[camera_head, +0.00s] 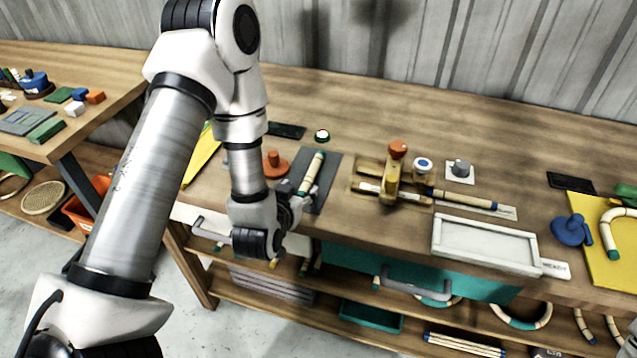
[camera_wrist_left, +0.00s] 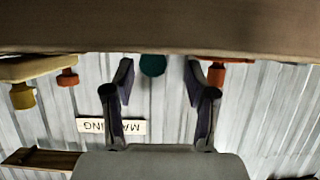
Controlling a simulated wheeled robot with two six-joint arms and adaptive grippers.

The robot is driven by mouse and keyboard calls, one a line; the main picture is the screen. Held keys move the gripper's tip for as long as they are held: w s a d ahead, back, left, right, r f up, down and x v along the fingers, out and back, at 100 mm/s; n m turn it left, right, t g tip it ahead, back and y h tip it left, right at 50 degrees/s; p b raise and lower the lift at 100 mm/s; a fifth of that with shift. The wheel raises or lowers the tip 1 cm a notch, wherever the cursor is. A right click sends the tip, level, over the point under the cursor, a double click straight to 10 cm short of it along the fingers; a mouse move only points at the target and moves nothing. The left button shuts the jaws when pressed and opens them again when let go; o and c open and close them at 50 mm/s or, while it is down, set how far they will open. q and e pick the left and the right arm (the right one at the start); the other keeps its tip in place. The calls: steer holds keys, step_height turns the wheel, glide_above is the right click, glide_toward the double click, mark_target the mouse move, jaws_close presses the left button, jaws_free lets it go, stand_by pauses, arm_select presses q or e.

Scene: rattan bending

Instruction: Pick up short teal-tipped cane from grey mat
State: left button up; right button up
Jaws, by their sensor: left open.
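The short pale cane (camera_head: 313,170) with teal at its far tip lies lengthwise on the grey mat (camera_head: 326,185). Its near end is close to my left gripper (camera_head: 298,200), which is at the mat's near edge by the bench front. In the left wrist view my left gripper (camera_wrist_left: 158,80) has its two dark fingers apart with nothing clamped. A round teal shape (camera_wrist_left: 152,65) shows between the fingers, probably the cane seen end-on. I cannot tell whether the fingers touch the cane. My right gripper is not in view.
An orange knob (camera_head: 275,164) stands left of the mat, and a dark flat object (camera_head: 287,130) lies behind it. A wooden jig (camera_head: 390,180) with an orange knob stands to the right. A white tray (camera_head: 486,244) lies near the front edge. The back of the bench is mostly clear.

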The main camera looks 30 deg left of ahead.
mark_target(305, 185)
arm_select(q)
steer(key=shift+w+d+r+p, duration=0.15)
steer(key=shift+w+p, duration=0.15)
steer(key=shift+w, duration=0.2)
steer(key=shift+w+d+p, duration=0.1)
steer(key=shift+w+p, duration=0.15)
steer(key=shift+w, duration=0.2)
steer(key=shift+w+a+f, duration=0.1)
steer(key=shift+w+f, duration=0.1)
steer(key=shift+w, duration=0.15)
steer(key=shift+w+a+f, duration=0.25)
steer(key=shift+w+f, duration=0.2)
steer(key=shift+w, duration=0.1)
steer(key=shift+c, duration=0.2)
steer(key=shift+s+d+r, duration=0.1)
steer(key=shift+s+r, duration=0.05)
steer(key=shift+s, duration=0.05)
jaws_close()
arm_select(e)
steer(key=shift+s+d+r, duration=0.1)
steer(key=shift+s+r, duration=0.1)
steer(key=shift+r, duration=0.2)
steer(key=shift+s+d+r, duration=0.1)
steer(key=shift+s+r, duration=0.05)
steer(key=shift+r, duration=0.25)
arm_select(q)
steer(key=shift+w, duration=0.1)
